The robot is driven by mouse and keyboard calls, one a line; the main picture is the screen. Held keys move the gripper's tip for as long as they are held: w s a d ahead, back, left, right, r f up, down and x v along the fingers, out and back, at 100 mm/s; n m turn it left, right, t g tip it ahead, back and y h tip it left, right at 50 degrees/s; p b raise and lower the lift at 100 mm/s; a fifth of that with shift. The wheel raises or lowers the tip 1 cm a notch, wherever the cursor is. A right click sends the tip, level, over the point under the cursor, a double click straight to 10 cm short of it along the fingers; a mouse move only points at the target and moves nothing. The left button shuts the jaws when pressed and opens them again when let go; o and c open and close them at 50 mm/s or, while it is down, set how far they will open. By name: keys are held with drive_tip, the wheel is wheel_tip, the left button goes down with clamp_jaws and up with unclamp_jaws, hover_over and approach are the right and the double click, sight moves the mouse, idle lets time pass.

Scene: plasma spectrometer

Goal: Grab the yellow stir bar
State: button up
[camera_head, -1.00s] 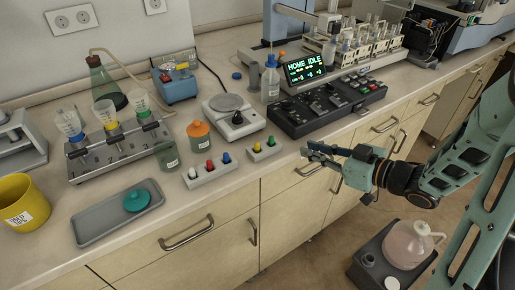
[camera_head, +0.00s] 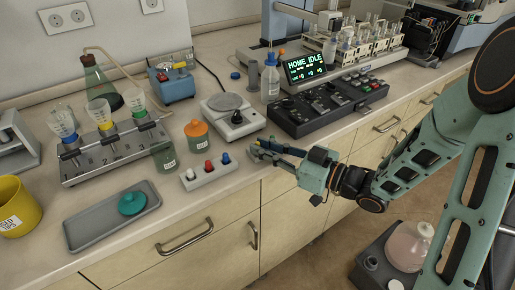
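My gripper (camera_head: 256,149) is at the bench's front edge, right of a white holder (camera_head: 207,172) with white, red and blue pegs. Its fingers appear spread, with nothing visible between them. The yellow stir bar does not show now. The small second holder, which carried green and yellow pegs in the earlier view, is hidden behind my gripper. I cannot tell whether the fingers touch it.
A hotplate (camera_head: 233,113) and an orange-lidded jar (camera_head: 197,137) stand behind the holder. A black control panel (camera_head: 325,105) lies right of them. A grey tray (camera_head: 88,222) with a teal lid (camera_head: 132,203) and a yellow bucket (camera_head: 18,207) stand left.

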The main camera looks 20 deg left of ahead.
drive_tip(key=shift+x, duration=1)
clamp_jaws()
drive_tip(key=shift+r, duration=0.15)
